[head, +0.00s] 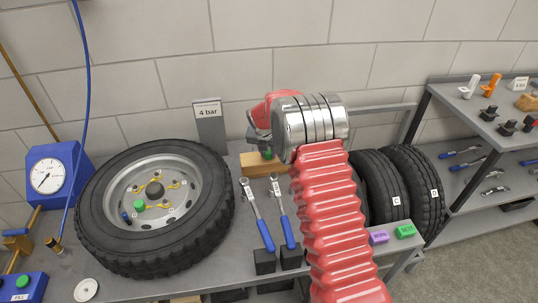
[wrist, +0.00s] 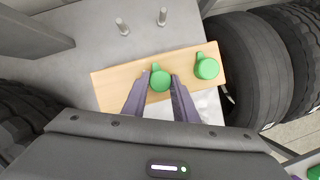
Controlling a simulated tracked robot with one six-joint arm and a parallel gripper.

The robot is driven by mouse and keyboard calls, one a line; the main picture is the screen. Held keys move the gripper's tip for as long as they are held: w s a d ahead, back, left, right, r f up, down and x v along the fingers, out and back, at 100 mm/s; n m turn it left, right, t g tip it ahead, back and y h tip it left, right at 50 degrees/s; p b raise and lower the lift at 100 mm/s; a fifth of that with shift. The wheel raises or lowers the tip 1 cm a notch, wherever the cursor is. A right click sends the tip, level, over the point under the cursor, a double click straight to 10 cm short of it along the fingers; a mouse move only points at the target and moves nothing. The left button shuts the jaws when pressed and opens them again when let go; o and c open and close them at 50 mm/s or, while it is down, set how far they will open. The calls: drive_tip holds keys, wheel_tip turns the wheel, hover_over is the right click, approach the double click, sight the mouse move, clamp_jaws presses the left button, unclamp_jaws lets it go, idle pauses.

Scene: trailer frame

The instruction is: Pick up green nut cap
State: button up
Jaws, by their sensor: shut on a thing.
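My gripper (wrist: 160,88) is shut on a green nut cap (wrist: 160,79), which sits between the two fingertips over a wooden block (wrist: 108,88). I cannot tell if this cap still touches the block. A second green cap (wrist: 207,67) is on the block's right end in the wrist view. Another green cap (head: 139,205) and a blue cap (head: 125,217) are on the wheel (head: 154,208) lying on the bench.
Two wrenches (head: 258,215) lean in black holders in front of the block. Upright tyres (head: 382,185) stand close to the right. A "4 bar" sign (head: 209,125) stands behind. A gauge (head: 46,176) is at the far left, a shelf (head: 482,120) at the right.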

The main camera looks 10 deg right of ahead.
sight(268, 154)
drive_tip(key=c, duration=0.3)
drive_tip(key=shift+c, duration=0.2)
wheel_tip(268, 154, up, 10)
idle(0.5)
drive_tip(key=shift+s, duration=0.1)
idle(0.4)
